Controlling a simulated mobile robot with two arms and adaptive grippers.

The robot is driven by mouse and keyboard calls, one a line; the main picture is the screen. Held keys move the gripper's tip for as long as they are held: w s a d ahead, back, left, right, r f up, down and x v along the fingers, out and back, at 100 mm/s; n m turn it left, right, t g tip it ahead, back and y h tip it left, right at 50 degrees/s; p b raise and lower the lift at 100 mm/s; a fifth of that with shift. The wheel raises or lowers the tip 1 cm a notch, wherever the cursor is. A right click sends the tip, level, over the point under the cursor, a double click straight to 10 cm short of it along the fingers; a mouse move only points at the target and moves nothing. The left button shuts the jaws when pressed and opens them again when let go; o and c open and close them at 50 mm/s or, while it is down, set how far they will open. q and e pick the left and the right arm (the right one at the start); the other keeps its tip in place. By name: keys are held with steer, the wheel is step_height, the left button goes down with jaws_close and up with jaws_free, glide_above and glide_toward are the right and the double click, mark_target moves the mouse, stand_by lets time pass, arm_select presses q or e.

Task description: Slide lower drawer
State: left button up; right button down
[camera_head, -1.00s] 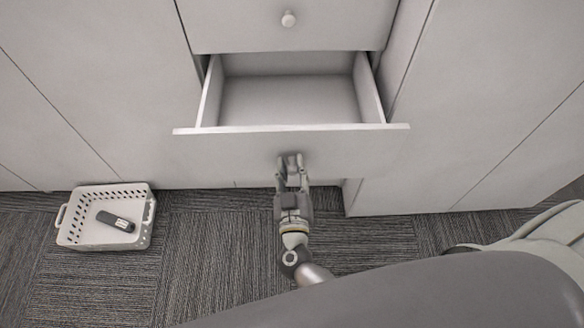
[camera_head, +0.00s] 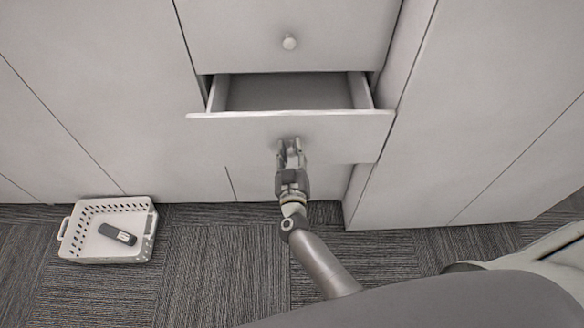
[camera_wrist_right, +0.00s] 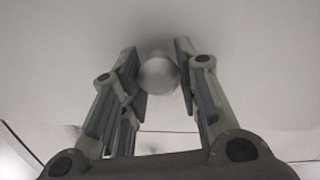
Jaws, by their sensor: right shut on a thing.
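The lower drawer (camera_head: 225,130) is white and stands partly open below a closed upper drawer; its empty inside (camera_head: 290,92) shows as a shallow strip behind the front panel. My right gripper (camera_head: 290,148) is at the middle of the lower drawer's front, shut on its knob. In the right wrist view the round knob (camera_wrist_right: 158,74) sits between the two fingers of the right gripper (camera_wrist_right: 157,70). In the head view the gripper mostly hides this knob. My left gripper is not in view.
The upper drawer (camera_head: 235,25) is shut, with a round knob (camera_head: 289,42). Flat cabinet panels stand on both sides. A white perforated basket (camera_head: 75,225) holding a dark grey object (camera_head: 117,234) is on the carpet at left. Carpet (camera_head: 225,262) between basket and arm is clear.

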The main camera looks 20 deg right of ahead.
steer(key=x, duration=0.6)
steer(key=shift+w, duration=0.35)
steer(key=c, duration=1.1)
jaws_free()
steer(key=shift+s, duration=0.15)
